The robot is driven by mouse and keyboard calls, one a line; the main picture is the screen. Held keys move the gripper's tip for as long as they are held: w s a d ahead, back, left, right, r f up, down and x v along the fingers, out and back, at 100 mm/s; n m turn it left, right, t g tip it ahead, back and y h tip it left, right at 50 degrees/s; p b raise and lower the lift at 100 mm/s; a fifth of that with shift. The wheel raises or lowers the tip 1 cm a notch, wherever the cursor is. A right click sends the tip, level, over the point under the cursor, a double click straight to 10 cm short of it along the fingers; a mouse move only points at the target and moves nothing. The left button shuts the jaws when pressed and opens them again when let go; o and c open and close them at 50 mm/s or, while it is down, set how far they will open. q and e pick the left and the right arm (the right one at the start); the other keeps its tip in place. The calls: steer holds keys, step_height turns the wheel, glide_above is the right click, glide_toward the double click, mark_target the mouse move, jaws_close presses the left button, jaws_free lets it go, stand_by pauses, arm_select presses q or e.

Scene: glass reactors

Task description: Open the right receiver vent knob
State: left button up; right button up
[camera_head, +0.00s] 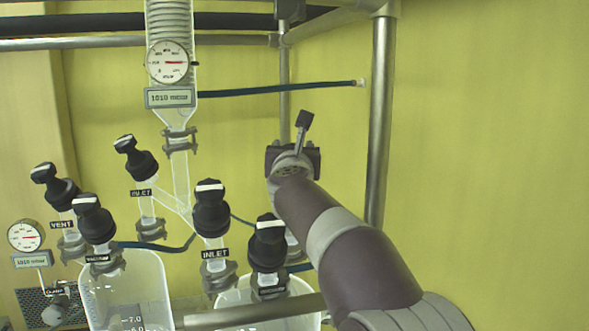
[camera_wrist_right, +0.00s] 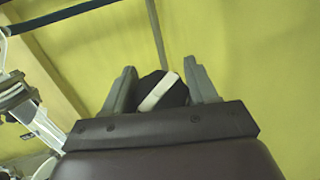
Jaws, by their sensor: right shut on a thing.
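My right gripper (camera_head: 301,130) is at the upper middle of the head view, with its arm coming up from the lower right. In the right wrist view the gripper (camera_wrist_right: 162,84) has its two fingers on either side of a black knob (camera_wrist_right: 176,97) with a white bar, and is shut on it. The white bar slants up to the right in that view. I take this to be the right receiver vent knob; its label is not visible. In the head view, my gripper and arm hide this knob. My left gripper is not in view.
A black inlet knob (camera_head: 211,209) and another black knob (camera_head: 268,243) stand just left of my right arm. The left vessel (camera_head: 125,290) carries more knobs. A metal post (camera_head: 381,120) rises right of the gripper. The yellow wall behind is clear.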

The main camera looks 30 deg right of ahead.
steer(key=n+t+y+b, duration=0.1)
steer(key=n+y, duration=0.2)
steer(key=shift+a+f+n+t+y, duration=0.1)
steer(key=shift+n+t+y, duration=0.2)
steer(key=shift+n, duration=0.1)
steer(key=shift+w+a+n+y, duration=0.1)
steer(key=shift+a+n+y, duration=0.05)
steer(key=shift+n+y, duration=1.15)
steer(key=shift+a+n+y, duration=0.15)
steer(key=shift+n+y, duration=1.05)
steer(key=shift+y, duration=0.1)
steer(key=shift+y, duration=0.4)
steer(key=o, duration=1)
steer(key=shift+c, duration=0.2)
steer(key=shift+w, duration=0.15)
